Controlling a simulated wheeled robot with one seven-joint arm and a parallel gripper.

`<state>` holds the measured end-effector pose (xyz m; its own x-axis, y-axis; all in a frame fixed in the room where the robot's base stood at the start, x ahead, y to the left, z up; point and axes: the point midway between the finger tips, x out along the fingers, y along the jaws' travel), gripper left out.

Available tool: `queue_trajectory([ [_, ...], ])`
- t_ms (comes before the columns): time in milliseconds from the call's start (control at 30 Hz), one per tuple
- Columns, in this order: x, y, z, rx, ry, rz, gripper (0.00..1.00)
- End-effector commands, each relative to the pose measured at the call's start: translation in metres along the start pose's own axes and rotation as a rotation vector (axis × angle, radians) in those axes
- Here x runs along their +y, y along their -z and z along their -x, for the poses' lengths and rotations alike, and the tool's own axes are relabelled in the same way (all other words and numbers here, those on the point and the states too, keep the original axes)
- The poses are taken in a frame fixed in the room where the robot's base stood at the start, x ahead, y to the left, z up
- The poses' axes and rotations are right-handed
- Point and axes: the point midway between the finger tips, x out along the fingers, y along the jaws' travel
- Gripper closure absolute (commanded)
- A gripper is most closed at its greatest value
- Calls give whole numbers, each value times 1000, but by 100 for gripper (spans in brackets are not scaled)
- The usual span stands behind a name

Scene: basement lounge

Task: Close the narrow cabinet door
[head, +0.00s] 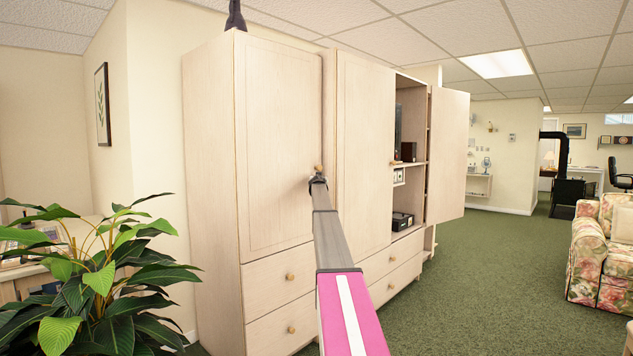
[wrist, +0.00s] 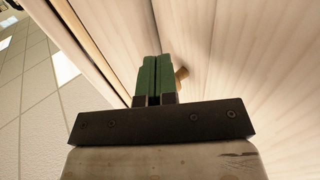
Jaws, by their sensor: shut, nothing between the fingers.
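The narrow cabinet (head: 212,190) stands at the left of the wall units in the head view. Its tall pale door (head: 280,140) looks flush with the frame, and I see no clear gap along its edges. A small round wooden knob (head: 318,168) sits near the door's right edge. My gripper (head: 317,181) is just below the knob, close to the door. In the wrist view its green fingers (wrist: 154,78) are together with nothing between them. The knob (wrist: 181,73) shows just right of the fingers, partly hidden behind them. Whether the fingers touch the door, I cannot tell.
A wider cabinet (head: 362,150) stands to the right, with its right door (head: 447,155) swung open and items on its shelves. A leafy plant (head: 95,275) is at the front left. A floral sofa (head: 598,250) is at the right. Green carpet (head: 490,285) lies clear between.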

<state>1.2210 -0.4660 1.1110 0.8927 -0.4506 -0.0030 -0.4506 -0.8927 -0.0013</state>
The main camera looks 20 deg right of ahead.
Motion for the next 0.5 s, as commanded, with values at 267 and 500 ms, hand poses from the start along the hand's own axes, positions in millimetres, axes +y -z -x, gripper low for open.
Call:
queue_trajectory([
  [267,50,-2,42,-2,-5,0,100],
  [500,73,-2,59,-2,-5,1,100],
])
